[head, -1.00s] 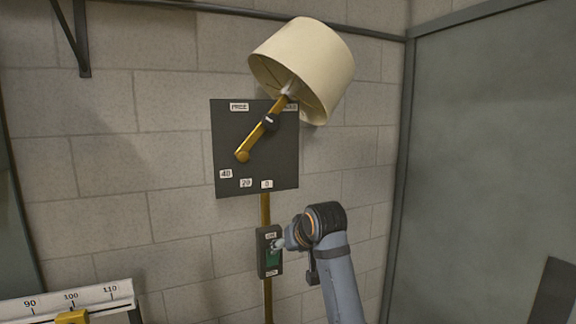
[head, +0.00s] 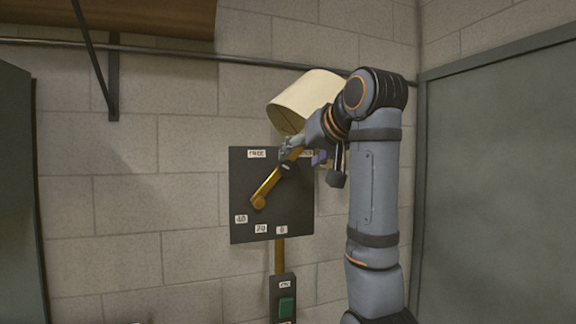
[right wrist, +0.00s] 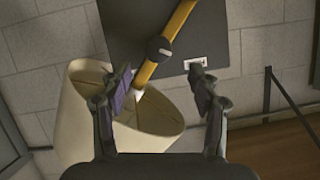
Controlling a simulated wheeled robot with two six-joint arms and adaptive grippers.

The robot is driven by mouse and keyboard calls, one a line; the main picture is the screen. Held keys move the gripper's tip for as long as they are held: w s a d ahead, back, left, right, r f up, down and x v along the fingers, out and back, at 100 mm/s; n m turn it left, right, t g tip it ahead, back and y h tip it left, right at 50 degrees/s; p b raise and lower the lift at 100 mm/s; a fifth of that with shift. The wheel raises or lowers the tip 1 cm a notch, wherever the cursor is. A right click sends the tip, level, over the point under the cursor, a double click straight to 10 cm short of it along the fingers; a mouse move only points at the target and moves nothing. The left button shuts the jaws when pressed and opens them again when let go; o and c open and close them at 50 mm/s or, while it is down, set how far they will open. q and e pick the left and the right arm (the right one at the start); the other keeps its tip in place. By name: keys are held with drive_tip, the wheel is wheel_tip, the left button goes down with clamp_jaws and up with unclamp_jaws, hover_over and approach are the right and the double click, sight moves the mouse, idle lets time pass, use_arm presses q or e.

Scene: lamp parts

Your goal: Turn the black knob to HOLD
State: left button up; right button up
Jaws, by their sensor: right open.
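The black knob (right wrist: 159,49) sits on the brass lamp arm in front of the dark panel (head: 240,215), with a short white mark across it. In the head view the knob (head: 287,168) is mostly covered by my right gripper (head: 304,155). In the right wrist view my right gripper (right wrist: 160,82) is open and empty, its fingers either side of the brass arm and short of the knob. The FREE label (head: 257,153) is at the panel's upper left. The label at its upper right is mostly hidden. My left gripper is not in view.
The cream lampshade (head: 303,98) hangs at the arm's upper end, close behind my right gripper. Below the panel, a brass post (head: 280,256) leads to a box with a green switch (head: 287,306). A shelf (head: 110,17) is at upper left.

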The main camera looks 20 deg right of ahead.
sight(290, 167)
drive_tip(key=p+x, duration=0.3)
drive_tip(key=x, duration=0.4)
drive_tip(key=shift+w+d+p, duration=0.15)
drive_tip(key=shift+w+p, duration=0.2)
drive_tip(key=shift+p, duration=0.05)
drive_tip(key=shift+w+f, duration=0.2)
drive_tip(key=shift+w, duration=0.15)
drive_tip(key=c, duration=1.2)
